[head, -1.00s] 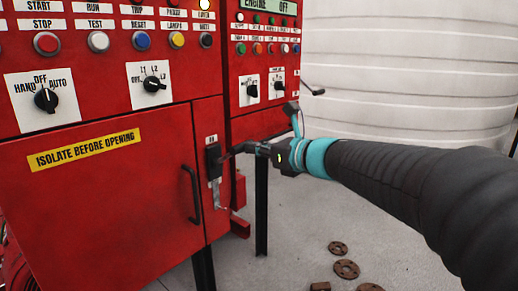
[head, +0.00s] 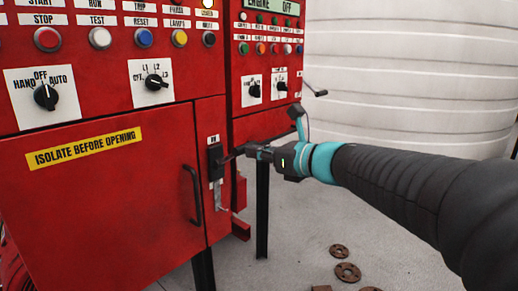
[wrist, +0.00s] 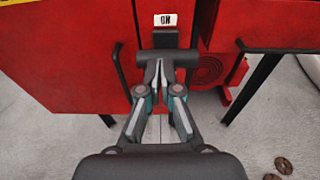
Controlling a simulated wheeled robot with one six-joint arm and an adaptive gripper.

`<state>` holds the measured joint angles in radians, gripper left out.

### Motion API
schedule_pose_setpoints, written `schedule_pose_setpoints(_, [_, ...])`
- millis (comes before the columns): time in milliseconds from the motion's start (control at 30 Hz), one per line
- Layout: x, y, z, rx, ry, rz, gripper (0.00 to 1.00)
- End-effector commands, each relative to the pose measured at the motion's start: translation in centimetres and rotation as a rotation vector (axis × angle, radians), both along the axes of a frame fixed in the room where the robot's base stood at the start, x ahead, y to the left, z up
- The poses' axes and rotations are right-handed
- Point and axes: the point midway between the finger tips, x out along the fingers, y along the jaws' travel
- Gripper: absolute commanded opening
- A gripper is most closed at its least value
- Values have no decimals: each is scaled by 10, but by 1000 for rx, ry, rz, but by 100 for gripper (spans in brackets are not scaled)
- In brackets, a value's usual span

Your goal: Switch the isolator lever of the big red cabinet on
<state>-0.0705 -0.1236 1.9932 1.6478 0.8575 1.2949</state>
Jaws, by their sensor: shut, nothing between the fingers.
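The big red cabinet (head: 110,215) fills the left of the head view. Its isolator lever (head: 215,163) has a black grip on the narrow right-hand panel, just under a small white label. In the wrist view the lever's black crossbar (wrist: 184,57) lies level, close below the "ON" label (wrist: 166,19). My gripper (head: 236,154) is shut and empty, reaching in from the right with its fingertips at the lever. In the wrist view the gripper's tips (wrist: 158,73) overlap the crossbar from below. I cannot tell whether they touch it. A metal bracket (head: 220,196) shows beneath the grip.
A black door handle (head: 194,194) stands out left of the lever. A second red cabinet (head: 262,125) stands behind to the right, with a crank-like handle (head: 314,91). A pale ribbed tank (head: 410,70) is behind. Rusty flanges (head: 347,272) lie on the grey floor.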

Motion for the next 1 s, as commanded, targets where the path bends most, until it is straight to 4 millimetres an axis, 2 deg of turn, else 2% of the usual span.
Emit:
schedule_pose_setpoints(67, [-5, -20, -11, 3, 1, -11, 0])
schedule_pose_setpoints(100, [-5, -22, 6, 3, -6, -11, 0])
schedule_pose_setpoints(200, [-7, -28, 28, 3, -4, -14, 0])
schedule_pose_setpoints(500, [-13, -36, 77, 3, 0, -15, 0])
schedule_pose_setpoints(700, [-15, -37, 90, 3, 2, -14, 0])
schedule_pose_setpoints(1000, [-15, -37, 91, 3, 3, -13, 0])
